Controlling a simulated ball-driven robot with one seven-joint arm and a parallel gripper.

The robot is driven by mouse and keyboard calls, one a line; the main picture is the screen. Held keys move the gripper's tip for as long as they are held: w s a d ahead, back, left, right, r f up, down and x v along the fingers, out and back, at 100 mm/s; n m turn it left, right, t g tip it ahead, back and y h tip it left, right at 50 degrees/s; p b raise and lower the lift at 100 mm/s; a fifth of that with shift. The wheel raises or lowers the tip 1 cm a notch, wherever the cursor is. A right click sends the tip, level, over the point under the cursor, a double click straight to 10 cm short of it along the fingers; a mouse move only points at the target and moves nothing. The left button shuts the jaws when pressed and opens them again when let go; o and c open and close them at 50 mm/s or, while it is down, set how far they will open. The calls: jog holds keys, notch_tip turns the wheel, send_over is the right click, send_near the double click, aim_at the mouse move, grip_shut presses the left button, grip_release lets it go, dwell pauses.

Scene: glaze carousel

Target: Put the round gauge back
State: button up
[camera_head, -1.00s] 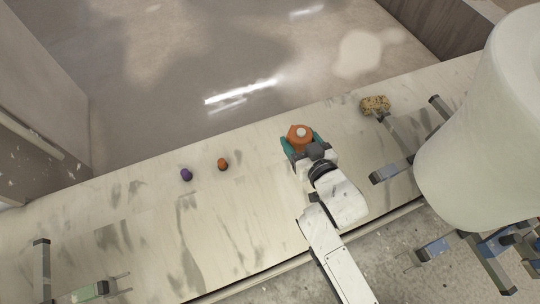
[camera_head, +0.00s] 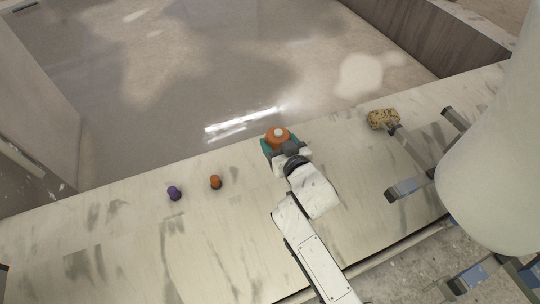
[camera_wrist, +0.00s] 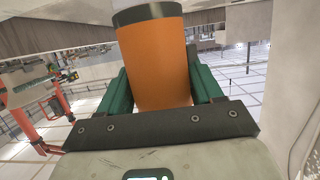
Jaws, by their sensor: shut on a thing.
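The round gauge appears to be the orange cylinder (camera_head: 278,135) with a pale centre on top, held in my gripper. In the wrist view the orange cylinder (camera_wrist: 156,62) has a dark band at its upper end. My gripper (camera_head: 279,143) has teal fingers shut on its two sides, near the far edge of the pale worktop. The fingers also show in the wrist view (camera_wrist: 160,90). The cylinder's lower part is hidden in the head view, so I cannot tell its height above the worktop. No place marked for the gauge is clear.
A small purple peg (camera_head: 174,193) and a small orange-brown peg (camera_head: 215,182) stand on the worktop (camera_head: 130,240) to the left. A speckled yellowish sponge-like block (camera_head: 383,119) lies to the right. Grey stands (camera_head: 405,187) and a large pale rounded body (camera_head: 490,180) fill the right side.

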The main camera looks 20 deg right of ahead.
jog(key=shift+w+a+f+b, duration=0.1)
jog(key=shift+w+f+b, duration=0.6)
jog(key=shift+f, duration=0.7)
jog(key=shift+w+a+f+b, duration=0.15)
jog(key=shift+w+f+b, duration=0.6)
jog(key=shift+f, duration=0.6)
jog(key=shift+w+a+f+b, duration=0.1)
jog(key=shift+w+f+b, duration=0.6)
jog(key=shift+f, duration=0.7)
jog(key=shift+s, duration=0.15)
jog(key=shift+f+b, duration=0.2)
jog(key=shift+b, duration=0.1)
jog(key=o, duration=1.2)
jog(key=shift+o, duration=0.2)
jog(key=shift+r, duration=0.1)
jog(key=shift+r+p, duration=0.2)
jog(key=shift+p, duration=0.1)
jog(key=p+v, duration=0.3)
jog(key=v, duration=0.9)
